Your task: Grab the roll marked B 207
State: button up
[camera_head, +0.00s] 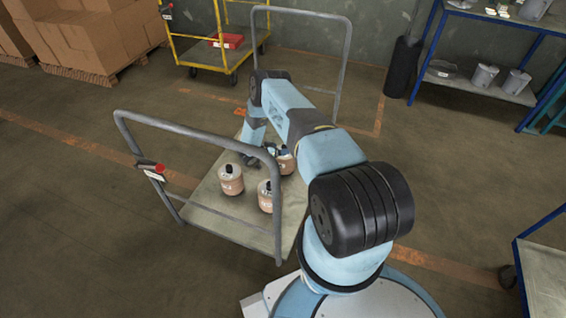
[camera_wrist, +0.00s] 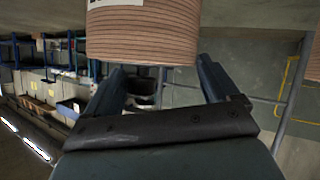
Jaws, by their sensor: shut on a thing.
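My gripper (camera_head: 270,150) is low over the cart's deck, at the far roll (camera_head: 286,162), which my arm partly hides. Two more tan rolls with white tops and dark caps stand upright on the deck: one at the left (camera_head: 230,180), one nearer me (camera_head: 265,197). Their labels are too small to read, so I cannot tell which roll is B 207.
The cart (camera_head: 205,215) has grey tube handles (camera_head: 190,135) at both ends, rising close to my arm. A yellow cart (camera_head: 205,50) stands behind. Cardboard boxes (camera_head: 85,45) are at the back left. A blue shelf (camera_head: 500,85) is at the right. The floor at the left is clear.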

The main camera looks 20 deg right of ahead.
jog(key=c, duration=0.4)
jog(key=shift+c, duration=0.2)
